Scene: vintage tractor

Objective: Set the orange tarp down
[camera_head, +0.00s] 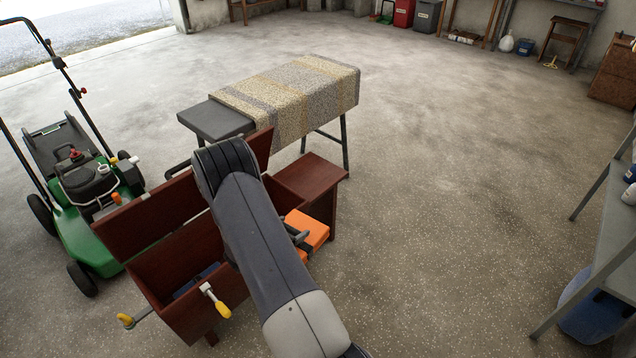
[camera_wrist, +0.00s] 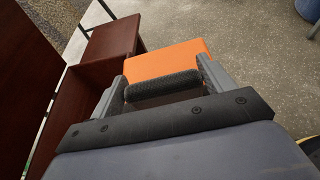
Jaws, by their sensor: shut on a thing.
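The orange tarp (camera_head: 308,229) is a folded, flat block at the right side of the wooden bench-like chest. My gripper (camera_wrist: 163,85) is shut on the tarp, which also shows beyond the fingers in the wrist view (camera_wrist: 168,59).
The dark red wooden chest (camera_head: 165,221) stands open, with its flat end top (camera_head: 311,176) bare. Behind it is a table with a patterned cloth (camera_head: 290,92). A green lawn mower (camera_head: 85,190) stands left. Grey shelving (camera_head: 600,215) is at right. The floor between is clear.

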